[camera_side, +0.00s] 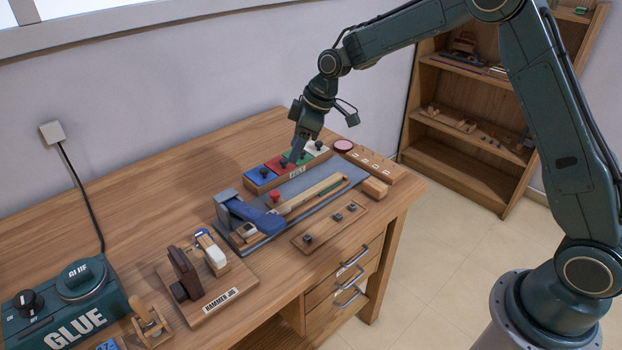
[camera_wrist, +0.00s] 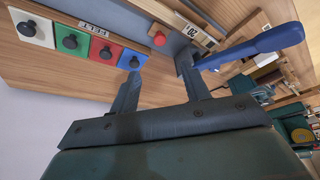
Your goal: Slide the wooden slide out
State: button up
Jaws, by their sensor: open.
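My gripper (camera_side: 294,158) is above the far side of the bench, over the row of coloured tiles; its fingers are apart and empty in the wrist view (camera_wrist: 160,66). I cannot tell for sure which piece is the wooden slide. A plain wooden block (camera_side: 375,187) sits at the right end of the grey fixture (camera_side: 325,172). A wooden strip with several dark knobs (camera_side: 328,228) lies along its front side. A long pale wooden key (camera_side: 312,194) lies on the fixture. My gripper is apart from all of these.
The felt box with red (camera_side: 257,177) and other coloured knobbed tiles is below my gripper. A blue-handled lever (camera_side: 252,214) and red knob (camera_side: 274,195) stand on the fixture. The hammer jig (camera_side: 208,279) and glue box (camera_side: 68,303) are at front left. The back left bench is clear.

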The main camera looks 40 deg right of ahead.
aim_at(275, 192)
jog(key=shift+f, duration=0.15)
jog(key=x, duration=1.3)
jog(key=shift+w+a+f, duration=0.15)
jog(key=shift+f, duration=0.15)
grip_shut()
